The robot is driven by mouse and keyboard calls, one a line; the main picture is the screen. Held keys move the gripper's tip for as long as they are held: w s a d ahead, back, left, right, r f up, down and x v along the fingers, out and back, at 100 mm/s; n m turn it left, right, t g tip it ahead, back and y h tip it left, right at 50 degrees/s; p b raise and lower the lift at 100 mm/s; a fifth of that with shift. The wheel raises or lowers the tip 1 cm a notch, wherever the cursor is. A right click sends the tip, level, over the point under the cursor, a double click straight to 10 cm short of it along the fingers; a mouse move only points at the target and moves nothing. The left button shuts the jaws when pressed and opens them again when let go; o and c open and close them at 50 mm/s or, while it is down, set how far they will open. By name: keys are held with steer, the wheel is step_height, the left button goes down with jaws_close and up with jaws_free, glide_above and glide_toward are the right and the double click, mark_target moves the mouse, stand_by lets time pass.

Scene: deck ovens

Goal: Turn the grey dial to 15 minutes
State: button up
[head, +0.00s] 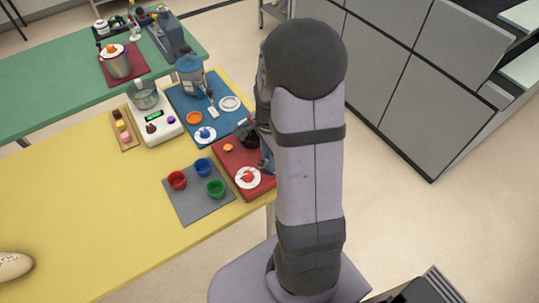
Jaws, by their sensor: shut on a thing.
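My gripper (264,146) is over the red board at the right end of the yellow table, mostly hidden behind my own arm. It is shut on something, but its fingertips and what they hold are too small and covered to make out. I cannot pick out the grey dial or read its minute marks. A small dark object (244,131) shows just left of my gripper; I cannot tell what it is.
The red board (233,167) also carries a white plate (248,177). A grey mat (198,206) with red, blue and green cups lies nearby. A white scale (155,126) and a blue mat (186,99) are behind. The yellow table's front left is mostly clear.

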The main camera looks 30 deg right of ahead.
steer(key=m+p, duration=0.1)
steer(key=m, duration=0.4)
steer(key=shift+r+m+p, duration=0.1)
steer(key=shift+m+p, duration=0.2)
steer(key=m+p, duration=0.1)
steer(key=m, duration=0.4)
steer(key=shift+m, duration=0.3)
steer(key=o, duration=1.1)
steer(key=shift+c, duration=0.2)
steer(key=shift+r+b, duration=0.5)
steer(key=shift+r, duration=3.1)
